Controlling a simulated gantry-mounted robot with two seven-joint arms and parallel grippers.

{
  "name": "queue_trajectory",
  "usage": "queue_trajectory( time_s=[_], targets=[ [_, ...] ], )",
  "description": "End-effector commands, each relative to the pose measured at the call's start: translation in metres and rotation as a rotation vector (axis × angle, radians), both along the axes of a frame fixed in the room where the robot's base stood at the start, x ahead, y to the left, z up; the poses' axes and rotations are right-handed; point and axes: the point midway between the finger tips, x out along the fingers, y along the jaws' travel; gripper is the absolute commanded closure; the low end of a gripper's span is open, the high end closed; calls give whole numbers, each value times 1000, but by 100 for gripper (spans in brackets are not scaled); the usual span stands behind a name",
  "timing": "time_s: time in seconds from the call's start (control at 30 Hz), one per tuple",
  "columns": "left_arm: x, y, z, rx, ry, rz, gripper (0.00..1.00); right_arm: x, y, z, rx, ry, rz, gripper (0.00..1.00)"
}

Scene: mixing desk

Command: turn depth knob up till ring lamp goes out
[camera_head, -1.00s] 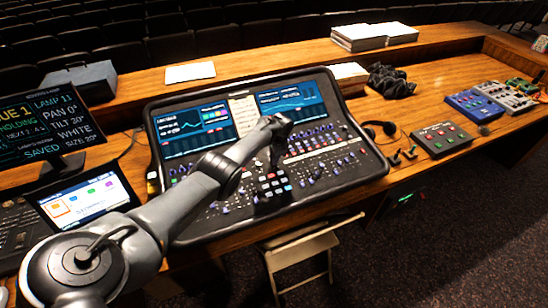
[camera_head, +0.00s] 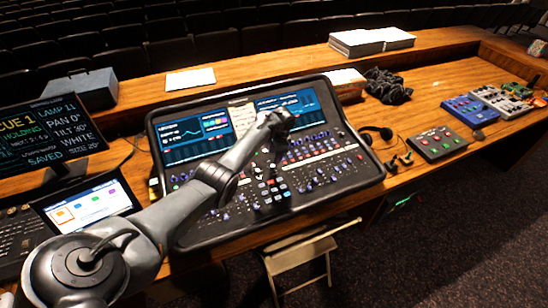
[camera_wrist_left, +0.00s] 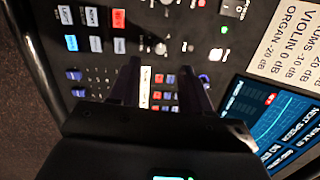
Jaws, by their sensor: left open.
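The mixing console (camera_head: 352,175) fills the middle of the desk, with rows of small knobs, buttons and two lit screens. My left gripper (camera_head: 272,146) hangs over the console's upper middle; its fingers are small and dark there. In the left wrist view the gripper (camera_wrist_left: 163,82) is open, its two dark fingers pointing at the panel with nothing seen held between them. Small knobs (camera_wrist_left: 160,48) show just beyond the fingertips. I cannot read which one is the depth knob. A pale violet lit spot is by the right finger; I cannot tell if it is the ring lamp.
A cue monitor (camera_head: 45,135) and a tablet-like screen (camera_head: 85,205) stand at left. A grey box with buttons (camera_head: 438,143) and blue pedal (camera_head: 470,110) lie at right. Headphones (camera_head: 385,132) rest by the console. A folding chair (camera_head: 300,250) stands in front.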

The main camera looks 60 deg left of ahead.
Motion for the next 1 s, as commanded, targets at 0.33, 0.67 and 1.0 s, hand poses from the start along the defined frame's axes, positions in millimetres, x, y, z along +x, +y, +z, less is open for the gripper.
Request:
queue_trajectory(
  time_s=[0.33,0.67,1.0],
  targets=[
    [2,-6,34,0,-1,0,52,0,0,8,-3,1,1,100],
    [2,-6,36,0,1,-1,52,0,-3,7,-11,0,7,100],
    [-1,-13,25,34,1,-4,52,0,-2,7,-9,1,5,100]
  ],
)
